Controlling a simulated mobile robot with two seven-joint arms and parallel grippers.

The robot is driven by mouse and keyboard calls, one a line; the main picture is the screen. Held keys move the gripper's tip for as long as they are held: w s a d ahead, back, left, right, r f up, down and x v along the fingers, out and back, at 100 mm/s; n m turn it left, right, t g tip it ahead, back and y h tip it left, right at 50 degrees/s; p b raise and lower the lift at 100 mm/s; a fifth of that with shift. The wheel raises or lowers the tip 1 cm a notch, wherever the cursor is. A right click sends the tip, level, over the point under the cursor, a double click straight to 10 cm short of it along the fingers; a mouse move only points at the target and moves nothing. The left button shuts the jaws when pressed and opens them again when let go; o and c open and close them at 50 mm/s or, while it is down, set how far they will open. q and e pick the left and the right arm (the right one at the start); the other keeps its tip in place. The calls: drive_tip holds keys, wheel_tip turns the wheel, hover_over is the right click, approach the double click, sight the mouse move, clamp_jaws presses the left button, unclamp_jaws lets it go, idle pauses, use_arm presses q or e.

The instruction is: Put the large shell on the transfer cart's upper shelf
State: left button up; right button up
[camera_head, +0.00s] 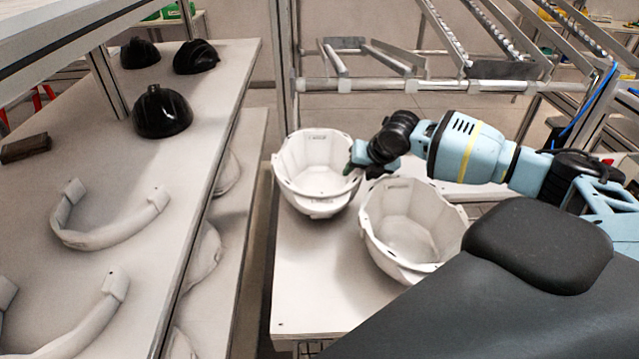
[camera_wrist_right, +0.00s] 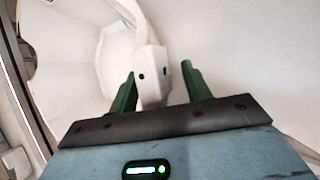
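Two white, open-topped shells rest on the upper shelf (camera_head: 310,300) of the cart in the head view. The far shell (camera_head: 316,165) is at the shelf's back left; the near shell (camera_head: 405,225) is in front of it to the right. I cannot tell for sure which is the large one. My right gripper (camera_head: 354,160) is at the right rim of the far shell. In the right wrist view, its green fingers (camera_wrist_right: 158,72) stand apart on either side of a white rim piece (camera_wrist_right: 152,78), with a gap by the right finger. My left gripper is out of view.
On the left is a rack shelf (camera_head: 130,245) with black shells (camera_head: 162,112), curved white bands (camera_head: 110,225) and a dark block (camera_head: 25,148). More white shells (camera_head: 205,255) lie on its lower level. The cart shelf's front left is clear. A metal frame stands behind.

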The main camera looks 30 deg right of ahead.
clamp_jaws()
drive_tip(key=shift+r, duration=0.1)
drive_tip(key=shift+w, duration=0.1)
